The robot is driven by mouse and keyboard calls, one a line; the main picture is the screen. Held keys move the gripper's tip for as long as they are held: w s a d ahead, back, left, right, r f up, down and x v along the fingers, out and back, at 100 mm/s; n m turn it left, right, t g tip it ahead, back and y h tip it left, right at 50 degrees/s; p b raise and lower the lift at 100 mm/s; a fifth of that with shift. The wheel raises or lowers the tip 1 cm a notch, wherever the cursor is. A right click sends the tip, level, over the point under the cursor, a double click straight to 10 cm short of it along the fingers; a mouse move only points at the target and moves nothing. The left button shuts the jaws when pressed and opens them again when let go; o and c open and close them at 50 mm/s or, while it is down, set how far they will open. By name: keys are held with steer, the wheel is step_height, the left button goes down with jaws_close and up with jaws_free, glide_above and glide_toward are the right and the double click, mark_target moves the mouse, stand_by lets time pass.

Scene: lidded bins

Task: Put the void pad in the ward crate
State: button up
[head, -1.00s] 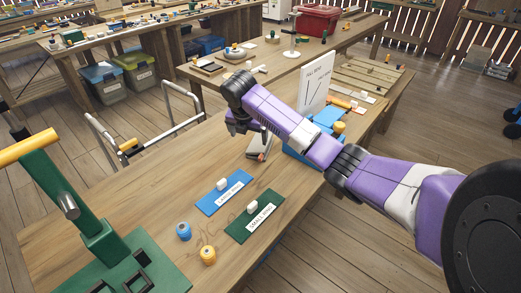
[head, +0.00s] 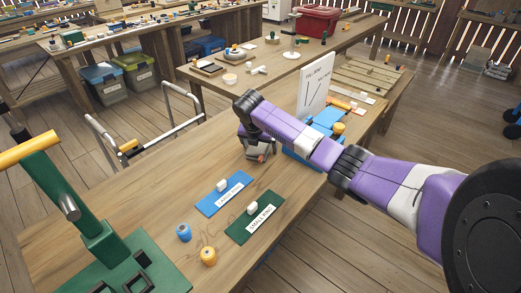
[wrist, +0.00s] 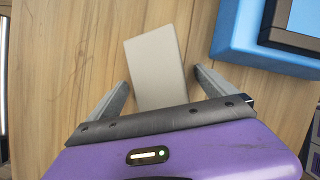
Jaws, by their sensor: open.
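A flat pale beige-grey rectangular block (wrist: 157,62), perhaps the void pad, lies on the wooden table in the wrist view. My gripper (wrist: 160,78) is open, with one finger on each side of the block's near part and gaps between. In the head view my gripper (head: 258,150) is low over the table and hides much of the block. A blue open box (wrist: 236,40) stands to the right of the block; it also shows behind my arm in the head view (head: 296,160). I cannot tell whether it is the ward crate.
Blue (head: 222,196) and green (head: 254,218) labelled mats lie nearer on the table, with blue (head: 184,233) and yellow (head: 208,256) spools beside them. A green press (head: 100,240) stands at left. A white sign board (head: 316,85) stands behind my arm. The table's left middle is clear.

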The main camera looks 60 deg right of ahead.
steer(key=shift+c, duration=0.4)
steer(key=c, duration=1.6)
steer(key=shift+r, duration=0.15)
